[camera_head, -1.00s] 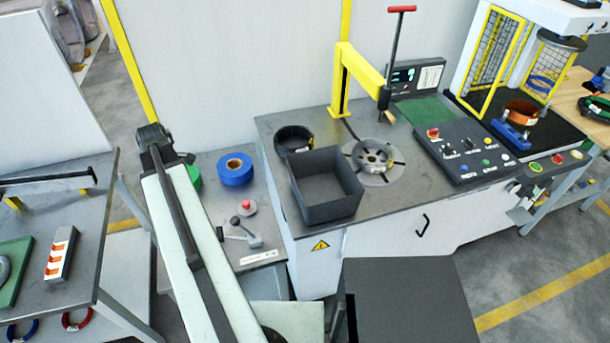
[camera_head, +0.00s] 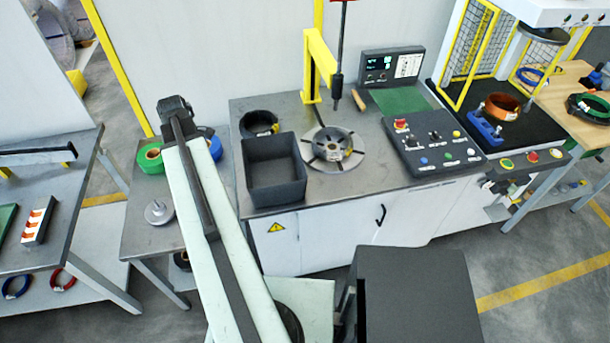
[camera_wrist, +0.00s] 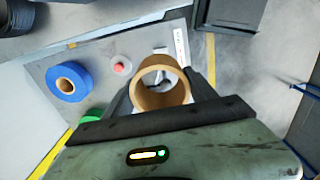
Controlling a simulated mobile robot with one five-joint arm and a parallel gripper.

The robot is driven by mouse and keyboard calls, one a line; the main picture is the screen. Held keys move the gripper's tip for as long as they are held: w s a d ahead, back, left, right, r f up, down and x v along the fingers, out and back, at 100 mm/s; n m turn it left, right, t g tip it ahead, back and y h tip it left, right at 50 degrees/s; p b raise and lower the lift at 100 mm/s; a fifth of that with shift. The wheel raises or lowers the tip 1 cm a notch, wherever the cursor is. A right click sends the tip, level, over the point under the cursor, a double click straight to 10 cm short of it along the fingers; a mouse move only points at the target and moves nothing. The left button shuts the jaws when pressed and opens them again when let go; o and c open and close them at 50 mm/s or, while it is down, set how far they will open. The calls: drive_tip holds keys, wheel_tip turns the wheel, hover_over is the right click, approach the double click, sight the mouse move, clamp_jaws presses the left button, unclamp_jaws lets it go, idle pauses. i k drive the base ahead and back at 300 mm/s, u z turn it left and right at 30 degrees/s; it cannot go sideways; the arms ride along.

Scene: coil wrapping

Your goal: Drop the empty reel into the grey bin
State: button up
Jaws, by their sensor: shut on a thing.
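The empty reel, a brown cardboard tube (camera_wrist: 161,101), is between the two dark fingers of my gripper (camera_wrist: 158,82) in the wrist view. My gripper is shut on it, above the small side table. In the head view the end of my arm (camera_head: 174,108) is up and left of the bin, and the reel cannot be made out there. The grey bin (camera_head: 278,193) is an open, dark square box on the front left of the machine bench. Its visible inside looks empty. My gripper is apart from it.
A green roll (camera_head: 150,158) is there too.

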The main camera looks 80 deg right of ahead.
sight(280, 182)
drive_tip(key=k, duration=0.25)
drive_tip(key=u, duration=1.3)
drive_tip(key=i, duration=1.5)
drive_tip(key=z, duration=2.45)
drive_tip(key=k, duration=0.1)
drive_tip(key=z, duration=2)
drive_tip(key=i, duration=0.95)
drive_tip(key=z, duration=0.05)
